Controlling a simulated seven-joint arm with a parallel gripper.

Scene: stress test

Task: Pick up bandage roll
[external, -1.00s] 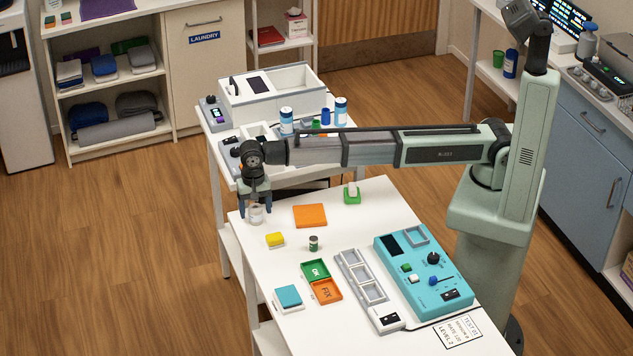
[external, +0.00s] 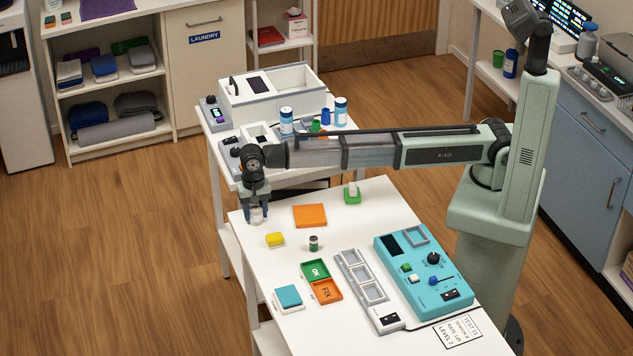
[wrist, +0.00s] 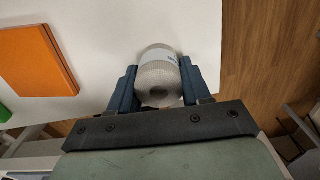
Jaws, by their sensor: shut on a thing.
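The bandage roll (wrist: 159,72) is a pale grey-white cylinder with a dark core hole and a label. In the wrist view it sits between the two dark blue fingers of my gripper (wrist: 158,88), which is shut on it. In the external view the roll (external: 256,216) shows small and pale below my gripper (external: 256,212), at the far left corner of the white table (external: 385,205). The fingers hide its sides. I cannot tell whether its bottom touches the table.
Green and orange trays (external: 315,269), a grey rack (external: 360,276) and a teal panel (external: 425,270) fill the front. The table's left edge is close to the roll.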

